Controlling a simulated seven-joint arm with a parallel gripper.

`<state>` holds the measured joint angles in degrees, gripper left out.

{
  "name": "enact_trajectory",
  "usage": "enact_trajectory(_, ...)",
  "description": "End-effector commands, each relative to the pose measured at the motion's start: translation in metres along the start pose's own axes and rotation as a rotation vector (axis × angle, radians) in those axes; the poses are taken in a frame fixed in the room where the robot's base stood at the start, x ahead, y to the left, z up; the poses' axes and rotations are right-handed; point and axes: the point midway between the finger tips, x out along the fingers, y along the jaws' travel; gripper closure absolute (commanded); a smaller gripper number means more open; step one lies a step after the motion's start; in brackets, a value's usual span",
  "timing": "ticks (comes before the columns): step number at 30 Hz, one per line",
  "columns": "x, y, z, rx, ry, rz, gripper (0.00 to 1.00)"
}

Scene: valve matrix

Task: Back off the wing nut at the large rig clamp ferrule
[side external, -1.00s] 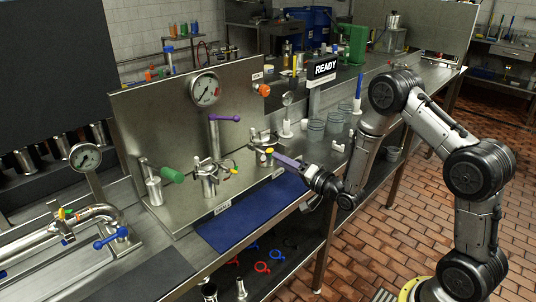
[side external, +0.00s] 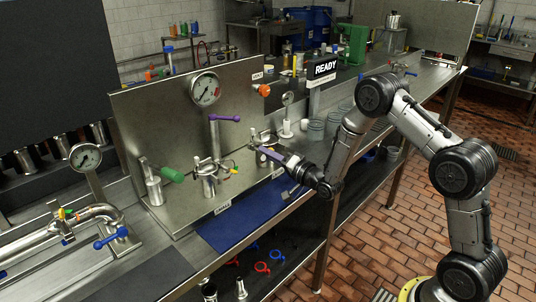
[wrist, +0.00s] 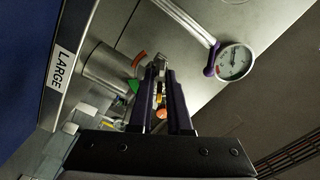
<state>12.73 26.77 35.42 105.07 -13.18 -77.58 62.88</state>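The large rig (side external: 208,178) stands on the bench against the steel panel, with a purple-handled lever above it. Its clamp (side external: 212,163) has a small yellow part (side external: 234,170) at its right side, perhaps the wing nut; it is too small to be sure. My gripper (side external: 262,150) points left, to the right of the large rig and apart from it. In the wrist view my gripper (wrist: 160,72) has two dark purple fingers with a narrow gap between them. Metal, yellow and orange parts show through the gap. The fingers partly hide the clamp there. I see nothing held.
A LARGE label (wrist: 65,65) sits at the bench edge by the blue mat (side external: 240,228). A green-handled fitting (side external: 172,175) stands left of the rig. The purple lever (side external: 226,118) and gauge (side external: 204,89) rise above. Another fitting (side external: 264,137) stands near my fingers.

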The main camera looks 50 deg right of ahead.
Motion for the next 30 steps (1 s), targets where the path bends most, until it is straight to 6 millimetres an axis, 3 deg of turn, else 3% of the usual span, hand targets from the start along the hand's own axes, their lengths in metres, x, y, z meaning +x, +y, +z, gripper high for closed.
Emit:
enact_trajectory(17,-0.0003,-0.0007,-0.0004,-0.064,0.001,-0.001,1.0)
enact_trajectory(30,-0.0004,-0.0021,0.0,-0.412,0.001,-0.001,1.0)
